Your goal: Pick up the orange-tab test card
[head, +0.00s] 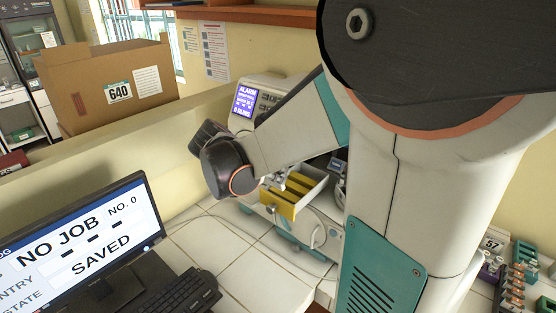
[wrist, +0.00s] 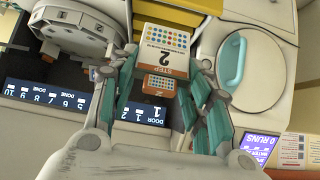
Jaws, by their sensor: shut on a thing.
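In the wrist view a white card (wrist: 165,42) with coloured dots, a large 2 and the word STEP shows between the tips of my teal-fingered gripper (wrist: 162,62). My gripper is shut on this card. An orange band runs along its lower edge by the STEP label. In the head view my wrist hides most of my gripper, which is beside the open yellow drawer (head: 284,202).
A machine with an ALARM screen (head: 245,101) stands behind my arm. A round door with a teal handle (wrist: 233,60) is right of the fingers. A monitor (head: 85,235) and keyboard (head: 180,292) are front left. A cardboard box (head: 100,85) stands beyond the low wall.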

